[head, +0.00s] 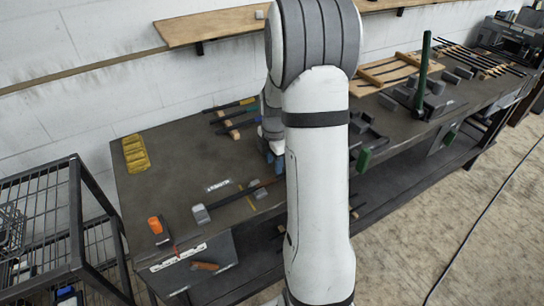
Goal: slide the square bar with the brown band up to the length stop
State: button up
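A dark bar (235,197) lies slanted on the near part of the workbench, with a brownish stretch toward its right end. A smaller grey block (261,193) sits beside the bar, near a thin yellow line on the bench. My gripper (274,161) shows only in part, with blue parts low over the bench just beyond the bar's right end. My arm hides the rest, including whether it holds anything.
Several dark bars (230,105) rest on a wooden rack at the back. A yellow object (135,153) and an orange-topped device (158,229) stand on the left. A green post (422,75) rises on the right. A wire cart (45,225) stands left of the workbench (180,165).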

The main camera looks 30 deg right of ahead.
aim_at(267, 182)
notch_tip(267, 182, down, 6)
jog(key=shift+f+p, duration=0.15)
jog(key=shift+p, duration=0.25)
jog(key=shift+c, duration=0.6)
grip_shut()
jog(key=shift+a, duration=0.2)
jog(key=shift+s+a, duration=0.1)
jog(key=shift+a, duration=1)
jog(key=shift+d, duration=0.1)
